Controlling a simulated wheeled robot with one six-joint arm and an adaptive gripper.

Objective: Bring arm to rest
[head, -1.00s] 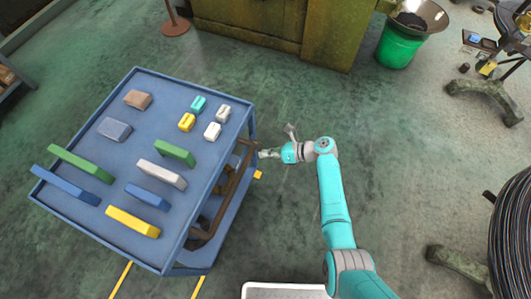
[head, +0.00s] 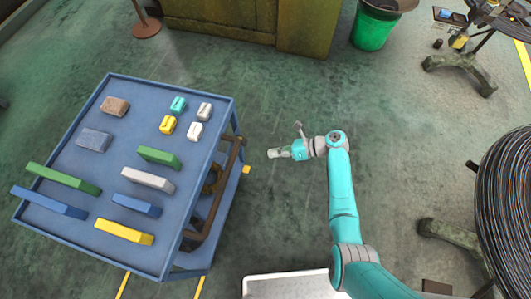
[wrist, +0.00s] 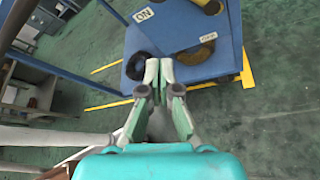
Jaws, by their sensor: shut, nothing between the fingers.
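My teal arm reaches forward in the head view, and my gripper (head: 276,153) points left toward the blue cart, with a gap of bare floor between them. In the wrist view my gripper (wrist: 158,74) has its two fingertips together with nothing between them. The blue cart (head: 196,214) stands on the left in the head view, and its lower shelf (wrist: 197,72) shows beyond the fingers in the wrist view.
Several coloured blocks, such as a green bar (head: 62,178) and a yellow bar (head: 123,231), lie on the cart top. A green bin (head: 372,27) stands at the back. A large cable coil (head: 507,205) is at right. Floor ahead of the arm is clear.

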